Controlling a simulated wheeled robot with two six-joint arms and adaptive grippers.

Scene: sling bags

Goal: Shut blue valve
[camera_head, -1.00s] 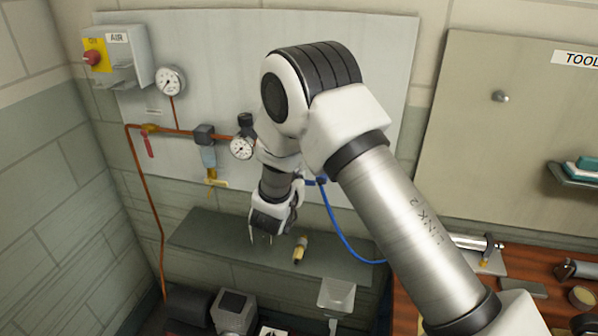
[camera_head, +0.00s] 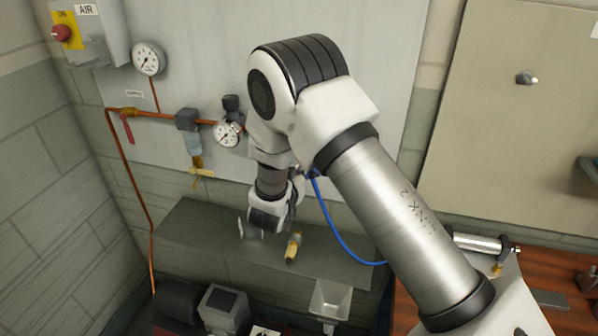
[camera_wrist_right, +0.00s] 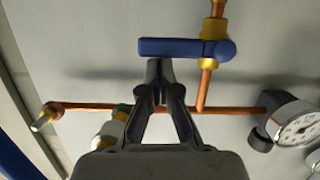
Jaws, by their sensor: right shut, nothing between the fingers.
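The blue valve's lever (camera_wrist_right: 172,48) shows in the right wrist view. It lies across the vertical copper pipe, with brass fittings (camera_wrist_right: 213,52) at its right end. My right gripper (camera_wrist_right: 160,72) is shut and empty, its fingertips just below the lever's middle in that view; I cannot tell whether they touch it. In the head view my right gripper (camera_head: 251,231) hangs in front of the wall panel, above the grey shelf. My own arm covers part of the piping there, and I cannot make out the blue lever. My left gripper is not in view.
A pressure gauge (camera_wrist_right: 297,123) and a copper pipe (camera_wrist_right: 85,107) are close by. In the head view, a grey shelf (camera_head: 195,225) holds a yellow-and-black object (camera_head: 293,246). A blue hose (camera_head: 335,231) hangs right of the gripper. A red-knobbed air box (camera_head: 92,32) is upper left.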

